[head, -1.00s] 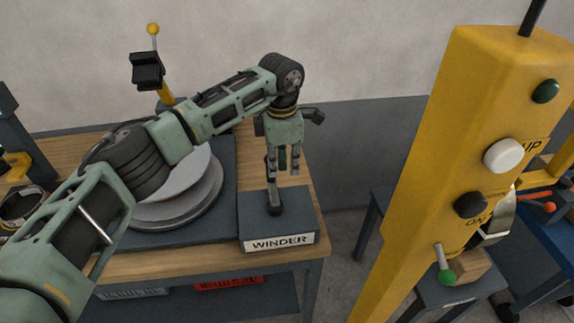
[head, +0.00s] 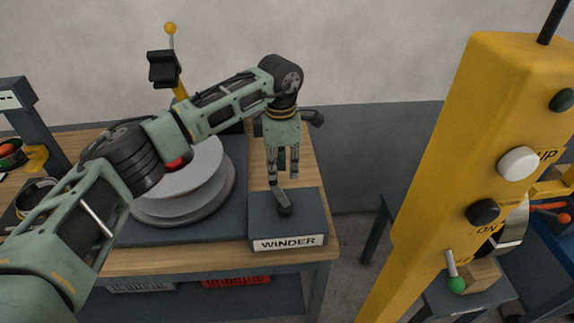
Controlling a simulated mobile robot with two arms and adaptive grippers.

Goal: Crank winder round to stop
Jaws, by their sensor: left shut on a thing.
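The winder's dark box (head: 311,228), labelled WINDER, stands at the right front of the wooden bench. A crank arm (head: 276,190) rises from the dark hub on its top and leans up and left. My left gripper (head: 283,174) points down above the box, shut on the crank's dark grip (head: 281,160), which its fingers partly hide. The round grey turntable (head: 211,196) lies left of the winder, partly hidden by my left arm. My right gripper is out of view.
A yellow post (head: 450,180) with knobs and a small green-tipped lever rises close on the right. A yellow lever with a black block (head: 164,68) stands at the back of the bench (head: 215,261). A wall is behind.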

